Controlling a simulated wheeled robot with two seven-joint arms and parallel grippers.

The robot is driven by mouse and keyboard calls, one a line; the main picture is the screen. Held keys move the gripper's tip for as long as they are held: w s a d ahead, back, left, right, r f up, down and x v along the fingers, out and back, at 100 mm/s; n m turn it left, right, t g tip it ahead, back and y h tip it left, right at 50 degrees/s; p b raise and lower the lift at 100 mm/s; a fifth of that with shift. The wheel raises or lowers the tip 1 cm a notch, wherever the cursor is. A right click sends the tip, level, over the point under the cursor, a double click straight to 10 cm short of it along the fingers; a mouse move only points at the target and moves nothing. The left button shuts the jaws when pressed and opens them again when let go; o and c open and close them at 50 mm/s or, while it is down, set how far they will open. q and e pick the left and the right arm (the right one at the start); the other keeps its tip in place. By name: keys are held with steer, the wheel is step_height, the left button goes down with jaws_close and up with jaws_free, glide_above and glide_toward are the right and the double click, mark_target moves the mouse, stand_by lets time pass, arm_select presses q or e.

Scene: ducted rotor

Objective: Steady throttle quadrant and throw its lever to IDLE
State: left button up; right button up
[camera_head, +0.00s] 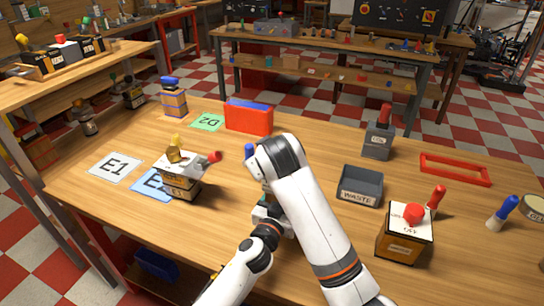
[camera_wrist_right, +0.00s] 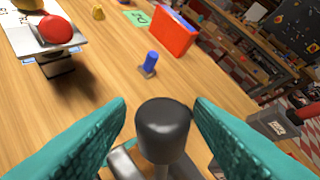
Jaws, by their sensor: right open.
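In the right wrist view, a black rounded knob (camera_wrist_right: 163,122) on a grey metal stalk stands between the teal fingers of my right gripper (camera_wrist_right: 160,102). The fingers are spread, with visible gaps on both sides of the knob. It looks like the throttle quadrant's lever; the quadrant's body and markings are mostly hidden. In the head view my right arm covers this spot, with a bit of teal finger showing below its wrist. My left gripper (camera_head: 272,216) reaches in low beside it from the bottom; its fingers are hidden, so its hold cannot be told.
A box with a red-knobbed lever (camera_head: 180,186) stands left, near the E1 card (camera_head: 115,167). A blue peg (camera_head: 250,151) and red bin (camera_head: 249,119) are behind. The WASTE tray (camera_head: 360,186) and a red-buttoned box (camera_head: 402,247) stand right.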

steer(key=v, duration=0.9)
steer(key=shift+s+r, duration=0.25)
steer(key=shift+s, duration=0.05)
arm_select(q)
steer(key=o, duration=1.1)
steer(key=shift+c, duration=0.2)
